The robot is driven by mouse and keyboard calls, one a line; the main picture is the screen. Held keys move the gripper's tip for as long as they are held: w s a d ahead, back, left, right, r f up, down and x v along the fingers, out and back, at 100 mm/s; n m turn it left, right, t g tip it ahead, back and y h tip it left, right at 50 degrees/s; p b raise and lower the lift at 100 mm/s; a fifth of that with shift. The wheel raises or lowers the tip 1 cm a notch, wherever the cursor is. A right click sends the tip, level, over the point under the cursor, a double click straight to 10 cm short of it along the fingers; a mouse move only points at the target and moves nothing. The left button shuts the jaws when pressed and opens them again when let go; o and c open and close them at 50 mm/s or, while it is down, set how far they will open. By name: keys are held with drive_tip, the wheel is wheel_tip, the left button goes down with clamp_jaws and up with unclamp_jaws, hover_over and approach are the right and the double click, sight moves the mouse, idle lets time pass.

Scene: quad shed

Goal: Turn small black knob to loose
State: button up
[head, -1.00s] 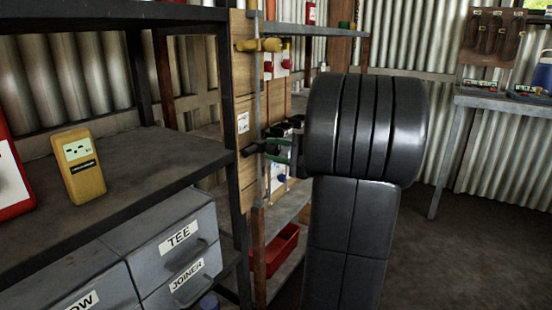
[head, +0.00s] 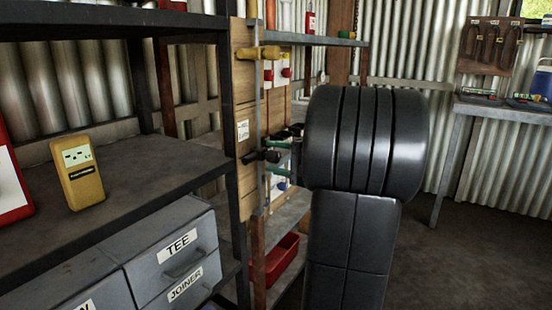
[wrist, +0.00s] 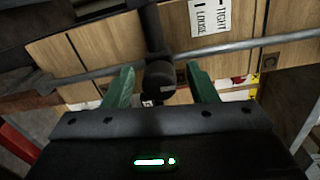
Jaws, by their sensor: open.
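The small black knob (wrist: 159,80) sits on a dark stem in front of the grey pipe in the wrist view. It also shows at the wooden board in the head view (head: 264,156). My gripper (wrist: 160,70) is open, with one green finger on each side of the knob and a gap visible on both sides. A white label (wrist: 211,16) reading TIGHT and LOOSE, upside down in the wrist view, is on the board behind. In the head view my arm hides part of the gripper (head: 280,157).
A yellow handle (head: 258,52) sits higher on the same pipe. A dark shelf (head: 140,165) with a yellow meter (head: 78,172) stands at left, above labelled grey drawers (head: 178,255). A red bin (head: 281,258) is below the board. Floor is clear at right.

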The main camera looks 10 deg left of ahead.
drive_tip(key=p+v, duration=0.2)
drive_tip(key=v, duration=1.2)
drive_tip(key=shift+p, duration=0.4)
drive_tip(key=shift+a, duration=0.15)
drive_tip(key=b+x, duration=0.3)
drive_tip(key=x, duration=1)
drive_tip(key=shift+w+a, duration=0.15)
drive_tip(key=shift+a, duration=0.2)
drive_tip(key=shift+d, duration=0.1)
